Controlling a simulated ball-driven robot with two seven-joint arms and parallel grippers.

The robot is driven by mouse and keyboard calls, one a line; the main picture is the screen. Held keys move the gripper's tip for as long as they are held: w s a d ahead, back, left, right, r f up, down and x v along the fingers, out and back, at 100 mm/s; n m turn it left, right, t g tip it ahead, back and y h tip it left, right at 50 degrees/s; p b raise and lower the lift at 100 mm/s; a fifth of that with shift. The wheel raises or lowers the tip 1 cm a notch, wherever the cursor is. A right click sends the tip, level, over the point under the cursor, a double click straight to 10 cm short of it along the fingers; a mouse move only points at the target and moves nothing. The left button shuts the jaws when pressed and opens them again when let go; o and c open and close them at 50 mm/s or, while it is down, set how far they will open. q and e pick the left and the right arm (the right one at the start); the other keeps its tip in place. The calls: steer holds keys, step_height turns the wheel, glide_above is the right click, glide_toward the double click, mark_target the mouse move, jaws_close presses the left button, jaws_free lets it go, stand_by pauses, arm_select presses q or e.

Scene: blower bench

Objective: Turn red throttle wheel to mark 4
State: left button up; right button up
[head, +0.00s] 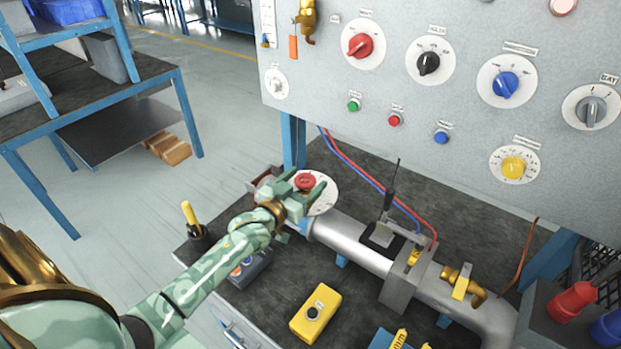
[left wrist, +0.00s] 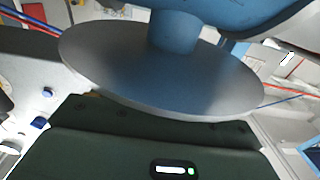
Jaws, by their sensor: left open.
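The red throttle wheel (head: 306,181) sits above a round white dial plate (head: 325,194) at the left end of the grey pipe. My left gripper (head: 301,186) is at the wheel, with its open green fingers on either side of it. I cannot tell whether the fingers touch it. The gripper hides part of the plate, and the mark numbers are too small to read. In the left wrist view, a grey disc (left wrist: 150,75) under a blue hub fills the middle, above a dark green body with a green light. My right gripper is not in view.
The grey pipe (head: 350,243) runs across the dark bench top to the right. A yellow button box (head: 315,312) stands in front of it. A yellow-handled tool (head: 190,214) stands in a dark cup at left. The knob panel (head: 450,100) rises behind.

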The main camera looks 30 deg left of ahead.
arm_select(q)
steer(key=shift+w, duration=1.35)
steer(key=c, duration=1)
steer(key=shift+d, duration=0.1)
